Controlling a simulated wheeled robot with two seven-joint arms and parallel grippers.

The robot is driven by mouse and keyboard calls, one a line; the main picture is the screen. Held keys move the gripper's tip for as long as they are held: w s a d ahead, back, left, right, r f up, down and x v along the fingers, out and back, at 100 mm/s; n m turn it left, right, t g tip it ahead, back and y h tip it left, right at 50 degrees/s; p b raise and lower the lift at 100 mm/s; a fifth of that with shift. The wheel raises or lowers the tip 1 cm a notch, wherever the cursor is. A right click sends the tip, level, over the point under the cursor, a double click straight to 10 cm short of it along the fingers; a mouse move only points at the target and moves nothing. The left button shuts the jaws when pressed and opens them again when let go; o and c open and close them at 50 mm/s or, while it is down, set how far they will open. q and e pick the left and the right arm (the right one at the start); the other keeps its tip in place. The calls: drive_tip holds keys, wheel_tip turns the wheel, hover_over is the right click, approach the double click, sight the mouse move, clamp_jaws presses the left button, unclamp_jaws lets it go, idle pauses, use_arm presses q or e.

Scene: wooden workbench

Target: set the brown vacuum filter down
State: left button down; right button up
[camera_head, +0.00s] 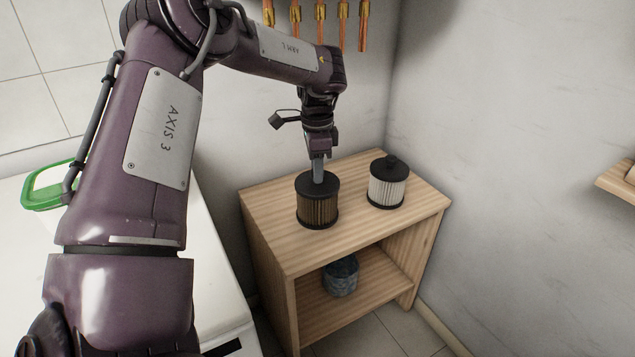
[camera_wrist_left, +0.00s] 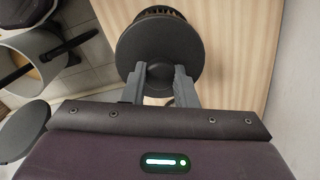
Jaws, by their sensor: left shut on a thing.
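The brown vacuum filter (camera_head: 317,208) is a cylinder with a black cap and brown pleats. It is upright at the left part of the wooden workbench top (camera_head: 290,248); I cannot tell whether its base touches the wood. My left gripper (camera_head: 318,180) points down over it and is shut on the knob of its cap. In the left wrist view the round black cap (camera_wrist_left: 188,48) lies beyond the fingers of the left gripper (camera_wrist_left: 159,75), which close on its middle. My right gripper is not in view.
A white pleated filter with a black cap (camera_head: 387,184) stands on the bench top to the right of the brown one. A dark grey-blue object (camera_head: 341,277) sits on the lower shelf. A green-rimmed container (camera_head: 42,190) is at the left. The bench top's front right is clear.

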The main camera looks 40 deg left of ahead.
use_arm(q)
drive_tip(key=shift+f, duration=1.6)
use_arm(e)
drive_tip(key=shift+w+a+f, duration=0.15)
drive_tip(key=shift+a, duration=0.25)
use_arm(q)
drive_tip(key=shift+b, duration=0.35)
drive_tip(key=c, duration=1.2)
unclamp_jaws()
drive_tip(key=shift+s, duration=0.1)
drive_tip(key=shift+o, duration=0.2)
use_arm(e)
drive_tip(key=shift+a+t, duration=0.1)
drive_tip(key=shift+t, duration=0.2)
